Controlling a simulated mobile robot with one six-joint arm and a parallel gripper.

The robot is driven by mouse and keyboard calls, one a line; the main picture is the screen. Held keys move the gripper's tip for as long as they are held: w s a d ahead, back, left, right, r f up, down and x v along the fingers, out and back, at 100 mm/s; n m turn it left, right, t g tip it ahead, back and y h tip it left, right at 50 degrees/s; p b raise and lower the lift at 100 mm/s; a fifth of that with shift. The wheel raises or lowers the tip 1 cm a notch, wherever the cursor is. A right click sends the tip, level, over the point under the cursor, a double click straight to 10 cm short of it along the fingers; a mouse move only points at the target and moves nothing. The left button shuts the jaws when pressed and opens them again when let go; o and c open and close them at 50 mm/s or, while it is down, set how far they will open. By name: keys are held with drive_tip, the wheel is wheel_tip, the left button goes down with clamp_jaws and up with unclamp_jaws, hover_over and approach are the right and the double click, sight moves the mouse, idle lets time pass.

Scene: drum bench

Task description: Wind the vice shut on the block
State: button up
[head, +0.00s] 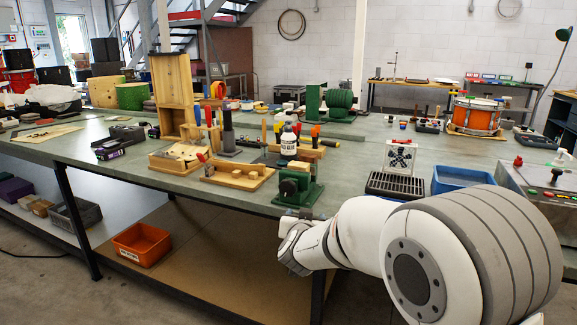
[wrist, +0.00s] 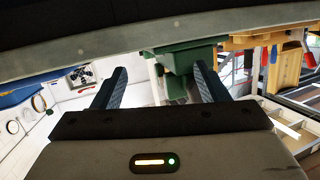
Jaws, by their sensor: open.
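The green vice (head: 298,190) stands at the front edge of the bench, with a dark round part on its front. A pale wooden block (head: 299,166) shows at its top; I cannot tell how tightly the jaws sit against it. My gripper (head: 303,214) is just below and in front of the vice at the bench edge. In the wrist view my gripper (wrist: 155,72) is open, its two dark fingers spread with nothing between the tips. The green vice (wrist: 182,58) shows beyond and partly behind the right finger. The vice's handle is not clearly visible.
A wooden tray with small blocks (head: 238,178) lies left of the vice, and a white bottle (head: 288,142) stands behind it. A black grated tray (head: 394,187) and blue bin (head: 461,179) are to the right. An orange bin (head: 142,243) sits on the lower shelf.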

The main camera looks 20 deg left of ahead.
sight(286, 190)
drive_tip(key=s+a+r+m+t+h+p, duration=0.2)
drive_tip(key=s+a+r+t+h+p, duration=0.15)
drive_tip(key=a, duration=0.45)
drive_tip(key=shift+h, duration=0.45)
drive_tip(key=w, duration=0.8)
drive_tip(key=shift+d+r, duration=0.25)
drive_tip(key=shift+d, duration=0.15)
drive_tip(key=shift+c, duration=0.2)
drive_tip(key=c, duration=0.9)
drive_tip(key=shift+f+m+b, duration=0.15)
drive_tip(key=shift+m+b, duration=0.65)
drive_tip(key=shift+m, duration=0.4)
drive_tip(key=shift+c, duration=0.2)
drive_tip(key=shift+m, duration=0.8)
